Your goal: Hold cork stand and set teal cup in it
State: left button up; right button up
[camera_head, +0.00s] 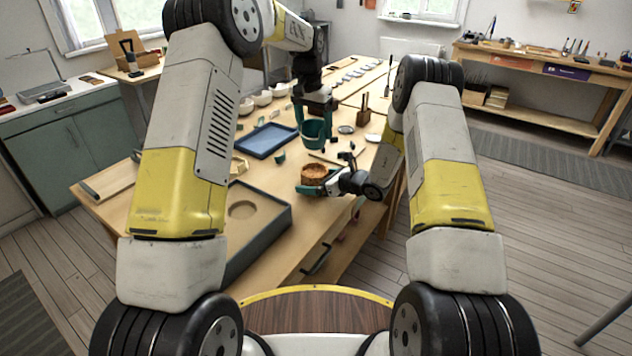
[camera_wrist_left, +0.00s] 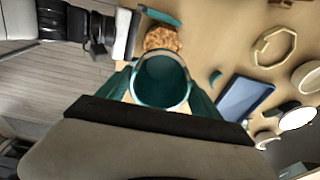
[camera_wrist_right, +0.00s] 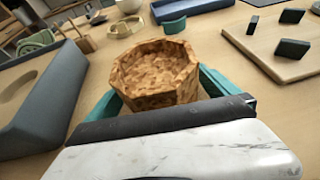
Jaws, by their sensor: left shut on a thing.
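The teal cup (camera_head: 313,133) hangs upright in my left gripper (camera_head: 315,128), which is shut on it, with a finger on either side. In the left wrist view the cup (camera_wrist_left: 162,80) is seen from above, open and empty. The round, faceted cork stand (camera_head: 314,174) is near the table's front edge, nearer to me than the cup. My right gripper (camera_head: 318,186) has its teal fingers against two opposite sides of the stand; the right wrist view shows the stand's hollow top empty (camera_wrist_right: 155,72). The cup is above and apart from the stand.
A blue tray (camera_head: 266,140) lies left of the cup. A dark grey tray with a round recess (camera_head: 276,217) is at the table's front left. White bowls (camera_head: 263,98) stand behind. In the right wrist view a board (camera_wrist_right: 285,50) bears dark blocks.

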aim_at(314, 148)
jog(key=c, duration=1.2)
pick_arm(q)
jog(key=shift+f, duration=3.75)
jog(key=shift+f, duration=1.35)
